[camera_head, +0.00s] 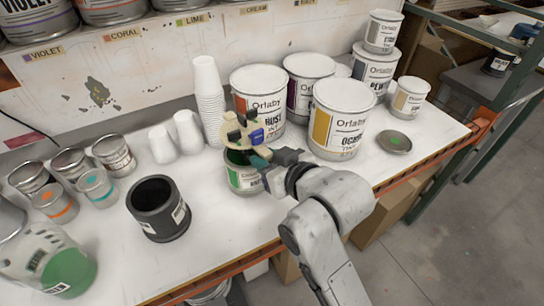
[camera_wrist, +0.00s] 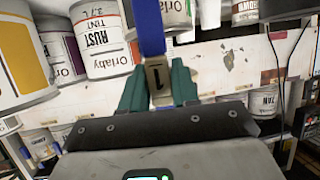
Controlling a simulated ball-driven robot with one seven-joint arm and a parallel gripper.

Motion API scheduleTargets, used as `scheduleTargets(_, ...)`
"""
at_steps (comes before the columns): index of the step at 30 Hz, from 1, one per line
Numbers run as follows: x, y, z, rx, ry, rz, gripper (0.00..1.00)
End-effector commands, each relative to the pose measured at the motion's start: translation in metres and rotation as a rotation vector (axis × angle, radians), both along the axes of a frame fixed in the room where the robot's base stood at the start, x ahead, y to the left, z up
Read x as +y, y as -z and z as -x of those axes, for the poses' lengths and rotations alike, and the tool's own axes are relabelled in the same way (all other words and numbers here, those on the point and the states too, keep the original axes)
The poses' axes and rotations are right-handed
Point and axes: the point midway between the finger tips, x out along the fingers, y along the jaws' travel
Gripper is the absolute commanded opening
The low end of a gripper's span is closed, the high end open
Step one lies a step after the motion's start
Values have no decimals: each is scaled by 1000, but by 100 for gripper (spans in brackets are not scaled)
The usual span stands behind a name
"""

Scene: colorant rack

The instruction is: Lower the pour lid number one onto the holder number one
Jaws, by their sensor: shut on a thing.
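The pour lid (camera_head: 240,130) is beige with a blue part and is at the middle of the head view. It sits over a can with a green label (camera_head: 243,178); I cannot tell whether they touch. My gripper (camera_head: 259,157) is shut on the lid's handle. In the wrist view, the teal fingers of my gripper (camera_wrist: 156,88) pinch a brass piece marked 1, with a blue strip (camera_wrist: 150,28) above it. A black open cylinder (camera_head: 158,207) with a white label stands to the left and looks empty. I cannot read a number on it, so I cannot confirm it is the holder.
Large white cans (camera_head: 340,118) stand close behind and right of my gripper. A stack of paper cups (camera_head: 209,100) is behind it. Small tins (camera_head: 95,185) stand at left. A loose metal lid (camera_head: 395,142) lies at right. The white bench between the cylinder and green-labelled can is clear.

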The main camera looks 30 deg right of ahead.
Motion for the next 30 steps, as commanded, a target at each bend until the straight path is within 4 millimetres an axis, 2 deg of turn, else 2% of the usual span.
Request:
scheduleTargets(21,0,-50,0,-3,1,-1,0)
scheduleTargets(30,0,-62,0,-3,1,-1,0)
